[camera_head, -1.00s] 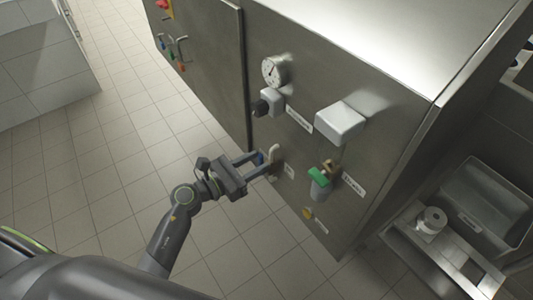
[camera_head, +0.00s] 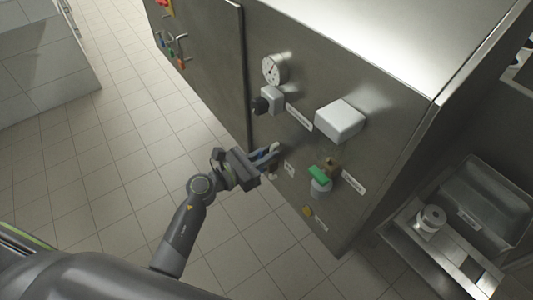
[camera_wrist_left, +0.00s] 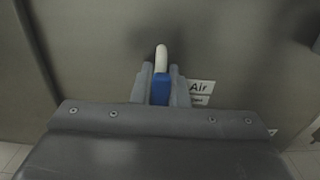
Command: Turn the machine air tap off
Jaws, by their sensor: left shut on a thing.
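The air tap has a blue handle (camera_wrist_left: 160,92) that stands between the two fingers of my left gripper (camera_wrist_left: 161,84) in the left wrist view. The fingers are shut on it from both sides. A pale, rounded spout-like part (camera_wrist_left: 161,57) rises above the handle against the steel panel. A white label reading "Air" (camera_wrist_left: 200,87) is just right of the fingers. In the head view my left gripper (camera_head: 271,158) reaches the lower front of the machine and hides most of the tap. My right gripper is not in view.
A green-handled valve (camera_head: 319,176) is close to the right of my left gripper. A gauge (camera_head: 274,69), a black knob (camera_head: 261,105) and a white box (camera_head: 340,122) project from the panel above. The tiled floor (camera_head: 130,150) at left is clear.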

